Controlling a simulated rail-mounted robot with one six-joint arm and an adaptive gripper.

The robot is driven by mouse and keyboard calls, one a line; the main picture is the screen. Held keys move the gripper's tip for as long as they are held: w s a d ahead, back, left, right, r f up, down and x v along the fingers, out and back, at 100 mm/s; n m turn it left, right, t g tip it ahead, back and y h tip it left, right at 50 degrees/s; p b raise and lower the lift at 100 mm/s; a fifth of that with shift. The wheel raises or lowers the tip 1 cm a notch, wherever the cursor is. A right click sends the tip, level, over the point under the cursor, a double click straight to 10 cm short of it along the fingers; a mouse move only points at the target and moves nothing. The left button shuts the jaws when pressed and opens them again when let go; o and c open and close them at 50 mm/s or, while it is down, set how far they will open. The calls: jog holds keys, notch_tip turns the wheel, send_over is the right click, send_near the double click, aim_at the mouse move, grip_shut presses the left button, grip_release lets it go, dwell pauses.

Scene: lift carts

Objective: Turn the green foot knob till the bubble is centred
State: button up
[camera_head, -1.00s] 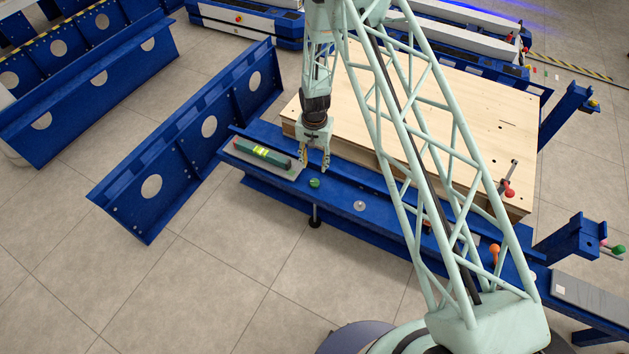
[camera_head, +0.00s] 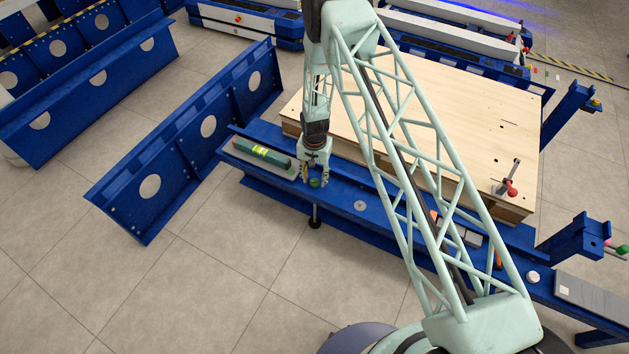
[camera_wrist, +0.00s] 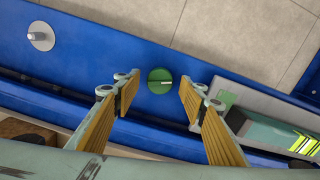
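The green foot knob (camera_head: 315,183) sits on the blue beam (camera_head: 340,195), above a black-footed leg. In the wrist view the round knob (camera_wrist: 160,81), with a pale mark across it, lies ahead of and between my fingers. My gripper (camera_head: 314,178) is open and points down close over the knob; the wrist view shows the two yellow-padded fingers (camera_wrist: 157,93) apart with a gap on each side of it. The spirit level (camera_head: 263,154), green with a yellow vial, lies on a grey plate left of my gripper. Its bubble is too small to read.
A wooden deck (camera_head: 420,110) stands behind the beam. A bare grey disc with a stud (camera_head: 361,206) is right of the knob. A red-handled clamp (camera_head: 510,185) stands on the deck's right corner. The floor in front is clear.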

jog(key=shift+f, duration=0.45)
jog(key=c, duration=0.8)
jog(key=shift+c, duration=0.2)
jog(key=shift+n, duration=0.6)
jog(key=shift+n+b, duration=0.55)
jog(key=shift+n, duration=0.65)
jog(key=shift+n+b, duration=0.4)
jog(key=shift+n, duration=1.5)
